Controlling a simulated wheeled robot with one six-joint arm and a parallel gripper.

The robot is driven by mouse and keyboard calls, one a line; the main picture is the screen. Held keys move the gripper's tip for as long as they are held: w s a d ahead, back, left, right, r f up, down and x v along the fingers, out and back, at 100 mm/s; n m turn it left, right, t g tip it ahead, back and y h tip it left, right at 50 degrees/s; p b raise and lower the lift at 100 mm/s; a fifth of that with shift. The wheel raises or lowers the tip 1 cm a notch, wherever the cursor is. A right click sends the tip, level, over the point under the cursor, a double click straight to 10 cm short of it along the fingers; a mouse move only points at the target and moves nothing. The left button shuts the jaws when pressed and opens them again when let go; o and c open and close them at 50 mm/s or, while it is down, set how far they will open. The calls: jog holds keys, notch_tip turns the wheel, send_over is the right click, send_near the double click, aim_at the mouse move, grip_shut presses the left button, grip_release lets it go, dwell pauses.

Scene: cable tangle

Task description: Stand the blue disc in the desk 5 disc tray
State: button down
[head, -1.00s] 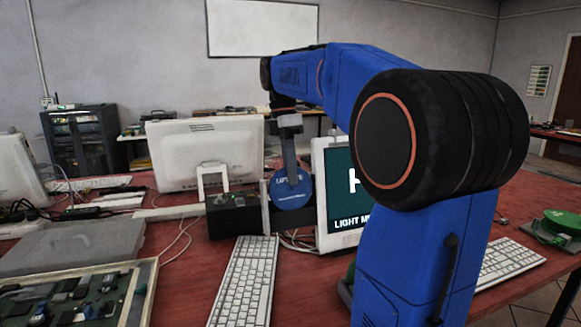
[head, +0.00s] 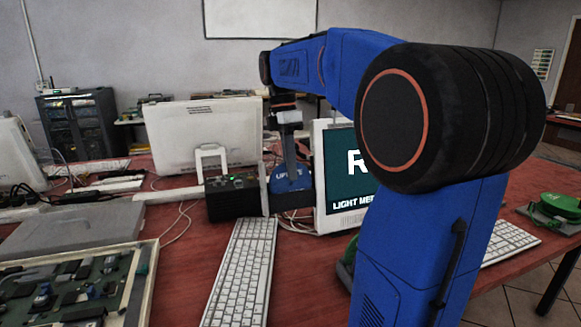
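The blue disc (head: 281,184) with white lettering stands upright in the middle of the head view. Its lower part is hidden behind the dark front wall of a low holder (head: 291,202), which I take for the disc tray. My gripper (head: 291,170) points down from above, with its narrow fingers over the upper part of the disc. It looks shut on the disc. Whether the disc touches the tray floor cannot be seen.
A black box with green lights (head: 231,198) stands close left of the tray. A screen (head: 346,180) stands close right. A white monitor (head: 205,140) is behind left. A keyboard (head: 241,272) lies in front, and thin cables trail on the red desk (head: 190,285).

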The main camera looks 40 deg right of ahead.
jog(key=shift+f, duration=0.1)
jog(key=c, duration=1.9)
grip_release()
jog(key=v, duration=1.2)
